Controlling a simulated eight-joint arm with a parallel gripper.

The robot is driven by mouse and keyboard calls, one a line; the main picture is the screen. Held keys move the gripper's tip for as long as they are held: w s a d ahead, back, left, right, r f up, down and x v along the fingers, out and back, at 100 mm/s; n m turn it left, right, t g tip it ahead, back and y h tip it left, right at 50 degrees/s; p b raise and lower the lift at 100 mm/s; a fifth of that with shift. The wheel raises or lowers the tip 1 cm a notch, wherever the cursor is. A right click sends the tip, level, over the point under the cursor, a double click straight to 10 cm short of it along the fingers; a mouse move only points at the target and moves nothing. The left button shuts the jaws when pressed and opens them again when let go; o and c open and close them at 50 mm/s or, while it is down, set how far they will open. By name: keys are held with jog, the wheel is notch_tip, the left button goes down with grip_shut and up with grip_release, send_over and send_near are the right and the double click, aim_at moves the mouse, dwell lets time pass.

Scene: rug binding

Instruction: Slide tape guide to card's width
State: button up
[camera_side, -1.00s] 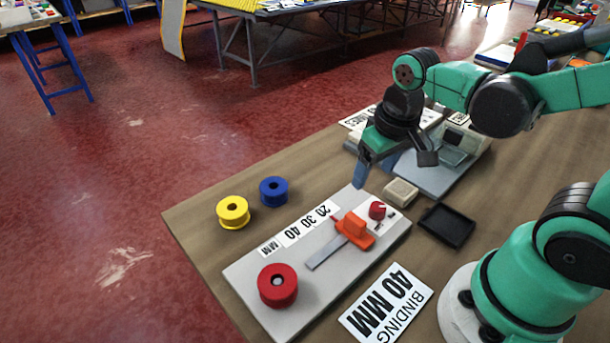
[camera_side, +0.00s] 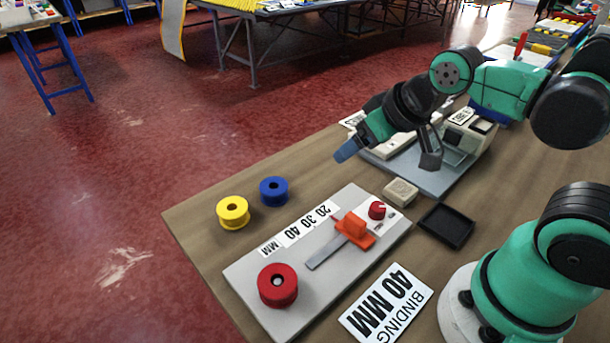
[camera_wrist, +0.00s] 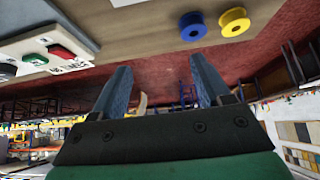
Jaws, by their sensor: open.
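The orange tape guide (camera_side: 355,230) sits on its grey slotted rail (camera_side: 327,252) on the light grey board (camera_side: 250,287), near the red knob (camera_side: 377,210). A scale strip reading 20 30 40 MM (camera_side: 307,224) runs along the board beside the rail. The card (camera_side: 386,305) reading "BINDING 40 MM" lies flat on the table in front of the board. My gripper (camera_side: 390,155) is open and empty, above and behind the board, well apart from the guide. In the wrist view my two blue fingers (camera_wrist: 158,85) are spread with nothing between them; the guide is not in that view.
A red spool (camera_side: 277,286) stands on the board's near end. Yellow (camera_side: 233,212) and blue (camera_side: 273,191) spools stand on the table behind it. A beige block (camera_side: 400,192) and black tray (camera_side: 446,226) lie right of the board. A machine (camera_side: 465,140) stands at the back.

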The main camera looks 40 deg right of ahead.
dwell(0.3)
jog(key=shift+c, duration=1.3)
jog(key=g, duration=0.7)
send_over(356, 219)
notch_tip(356, 219, down, 6)
jog(key=shift+w+r, duration=0.1)
jog(key=shift+r, duration=0.15)
jog(key=shift+f, duration=2.8)
jog(key=shift+c, duration=0.2)
grip_shut()
